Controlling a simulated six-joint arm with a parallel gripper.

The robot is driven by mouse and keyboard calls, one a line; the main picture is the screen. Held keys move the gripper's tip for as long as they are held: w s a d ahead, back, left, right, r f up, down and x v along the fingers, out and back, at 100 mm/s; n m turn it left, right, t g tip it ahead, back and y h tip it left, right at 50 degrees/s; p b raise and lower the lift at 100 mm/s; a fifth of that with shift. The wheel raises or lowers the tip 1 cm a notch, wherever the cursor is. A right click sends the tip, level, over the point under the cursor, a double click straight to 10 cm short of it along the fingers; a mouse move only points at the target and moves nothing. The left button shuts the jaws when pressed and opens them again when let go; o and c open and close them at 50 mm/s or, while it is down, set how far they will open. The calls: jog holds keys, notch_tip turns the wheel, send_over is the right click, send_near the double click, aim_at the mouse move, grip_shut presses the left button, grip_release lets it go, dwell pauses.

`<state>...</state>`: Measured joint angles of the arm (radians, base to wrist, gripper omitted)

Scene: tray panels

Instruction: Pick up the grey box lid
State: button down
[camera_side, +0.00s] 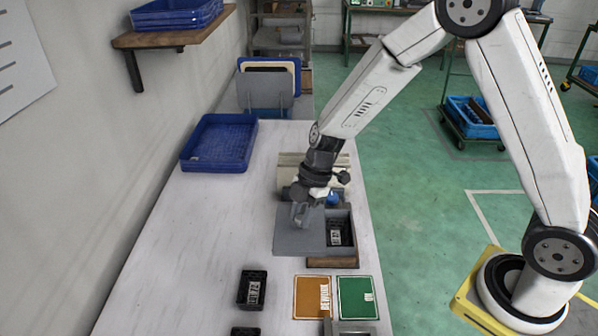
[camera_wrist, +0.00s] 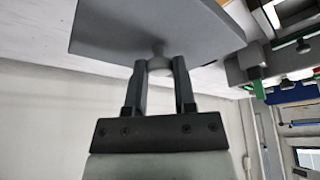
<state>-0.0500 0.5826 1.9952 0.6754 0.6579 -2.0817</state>
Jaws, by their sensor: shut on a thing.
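The grey box lid (camera_side: 293,238) is a flat grey plate in the middle of the side view. My gripper (camera_side: 299,214) is above it and shut on its knob. In the wrist view the two fingers of my gripper (camera_wrist: 159,70) close around the round knob of the lid (camera_wrist: 120,28). The lid looks tilted in that view. In the side view the lid is shifted to the left of the grey box (camera_side: 348,238), whose right part is open. A black part with a white label (camera_side: 336,232) lies inside the box. I cannot tell whether the lid touches the box rim.
A black labelled part (camera_side: 252,289) lies on the white table nearer the camera. An orange panel (camera_side: 311,297) and a green panel (camera_side: 357,298) lie in front of the box. An empty blue tray (camera_side: 222,140) stands at the back left. The table's left middle is clear.

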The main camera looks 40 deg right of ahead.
jog(key=shift+s+d+r, duration=0.15)
jog(key=shift+s+r, duration=0.15)
jog(key=shift+s, duration=0.35)
jog(key=shift+s+d+r, duration=0.1)
jog(key=shift+s+r, duration=0.2)
jog(key=shift+s, duration=0.35)
jog(key=shift+d, duration=0.1)
jog(key=w+d, duration=0.1)
jog(key=d, duration=0.8)
jog(key=shift+w+d+r, duration=0.15)
jog(key=shift+w+d, duration=0.05)
jog(key=shift+d, duration=0.2)
jog(key=shift+f, duration=0.2)
notch_tip(320, 180, down, 7)
jog(key=shift+r, duration=0.2)
dwell(0.4)
dwell(0.9)
